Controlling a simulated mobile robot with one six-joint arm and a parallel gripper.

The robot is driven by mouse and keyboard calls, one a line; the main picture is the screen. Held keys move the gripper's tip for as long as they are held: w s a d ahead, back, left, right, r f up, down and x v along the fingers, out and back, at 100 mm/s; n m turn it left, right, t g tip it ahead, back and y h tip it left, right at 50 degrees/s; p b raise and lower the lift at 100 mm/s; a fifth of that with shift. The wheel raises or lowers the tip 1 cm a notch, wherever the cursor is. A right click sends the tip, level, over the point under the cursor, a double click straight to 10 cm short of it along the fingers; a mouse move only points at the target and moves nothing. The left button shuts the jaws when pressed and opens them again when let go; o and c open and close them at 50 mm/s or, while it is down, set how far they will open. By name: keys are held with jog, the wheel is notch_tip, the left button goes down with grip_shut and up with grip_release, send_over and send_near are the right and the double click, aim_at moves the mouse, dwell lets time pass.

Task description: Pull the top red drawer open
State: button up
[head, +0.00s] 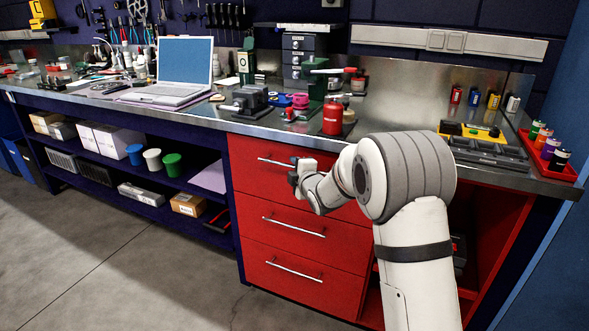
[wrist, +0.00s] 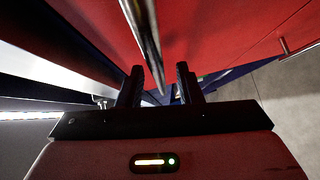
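The top red drawer (head: 262,147) is the upper of three red drawer fronts under the bench, and it looks flush with those below. Its silver bar handle (head: 272,161) runs across its front; my gripper (head: 296,174) hides the handle's right part. In the wrist view the handle (wrist: 145,35) comes down from the top and its near end lies between the two dark fingers of my gripper (wrist: 160,70). The fingers are apart, with a visible gap on each side of the bar. The red drawer front (wrist: 215,35) fills the view beyond.
Two lower drawers with bar handles (head: 294,228) (head: 294,271) sit below. The bench top (head: 215,112) overhangs the drawers and carries a laptop (head: 184,68), a vise (head: 252,98) and a red can (head: 333,119). The grey floor (head: 150,270) in front is clear.

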jog(key=shift+w+a, duration=0.25)
jog(key=shift+w, duration=0.25)
grip_shut()
jog(key=shift+f, duration=0.1)
